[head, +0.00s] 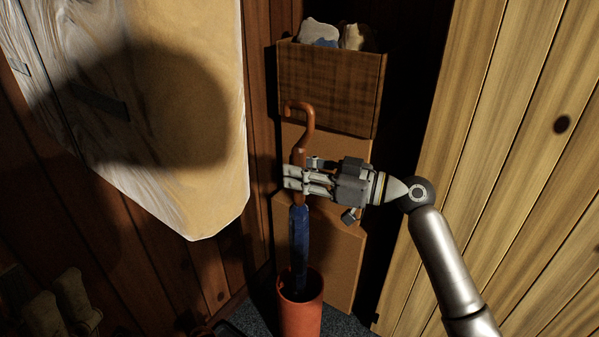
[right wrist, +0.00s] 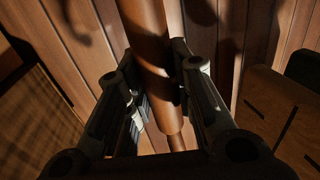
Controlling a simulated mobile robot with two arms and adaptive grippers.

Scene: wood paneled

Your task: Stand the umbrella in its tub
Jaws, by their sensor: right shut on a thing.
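The umbrella has a brown hooked handle (head: 302,109) and a folded blue canopy (head: 300,238). It is upright, and its lower end is inside the mouth of the orange-red tub (head: 299,312) on the floor. I cannot see whether its tip touches the tub's bottom. My right gripper (head: 291,179) is shut on the umbrella's brown shaft, below the hook and above the canopy. In the right wrist view the brown shaft (right wrist: 150,55) runs between the two fingers (right wrist: 160,105). My left gripper is not in view.
A wooden box (head: 330,88) with pale items in it is fixed behind the umbrella. A large pale board (head: 150,100) leans at the left. A pale plank wall (head: 500,150) stands close at the right. Boots (head: 62,305) are at the lower left.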

